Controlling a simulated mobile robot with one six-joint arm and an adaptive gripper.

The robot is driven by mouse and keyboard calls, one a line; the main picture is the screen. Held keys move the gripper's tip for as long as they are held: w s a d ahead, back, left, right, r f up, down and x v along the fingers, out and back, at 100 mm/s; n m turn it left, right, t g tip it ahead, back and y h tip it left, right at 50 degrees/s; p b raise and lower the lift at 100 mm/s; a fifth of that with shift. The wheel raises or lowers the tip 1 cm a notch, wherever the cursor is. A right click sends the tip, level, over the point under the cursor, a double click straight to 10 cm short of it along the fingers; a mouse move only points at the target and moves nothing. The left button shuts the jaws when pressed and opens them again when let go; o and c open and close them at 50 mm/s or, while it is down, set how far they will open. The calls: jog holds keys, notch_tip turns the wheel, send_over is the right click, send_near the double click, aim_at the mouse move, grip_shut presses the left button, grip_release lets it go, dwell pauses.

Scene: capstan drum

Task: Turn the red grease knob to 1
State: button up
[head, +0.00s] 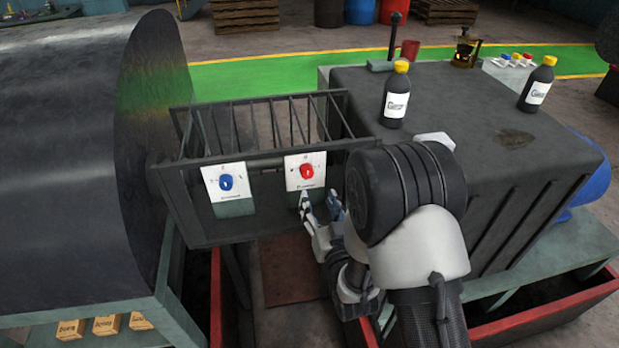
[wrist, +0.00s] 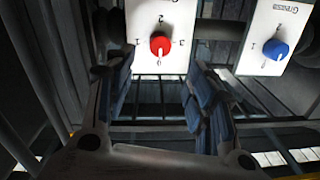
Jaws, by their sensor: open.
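The red knob (head: 306,171) sits on a white plate (head: 296,182) at the front of a dark metal cage, with a label printed low on the plate. In the wrist view the red knob (wrist: 160,44) shows with small digits around it: 1 at left, 2 above, 3 at right. A pale mark on the knob appears to point down, towards a mark that looks like 0. My gripper (head: 321,206) is open and empty, just below and in front of the red plate. In the wrist view its fingers (wrist: 163,80) stand apart on either side, below the knob, not touching it.
A blue knob (head: 226,182) on a similar plate is left of the red one; the wrist view shows it at right (wrist: 276,50). A large dark drum (head: 70,150) stands left. A dark housing (head: 480,135) at right carries black bottles (head: 396,98). Cage bars (head: 265,125) rise behind the plates.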

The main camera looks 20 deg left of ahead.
aim_at(308, 175)
jog(key=x, duration=1)
jog(key=c, duration=1.1)
jog(key=shift+o, duration=0.2)
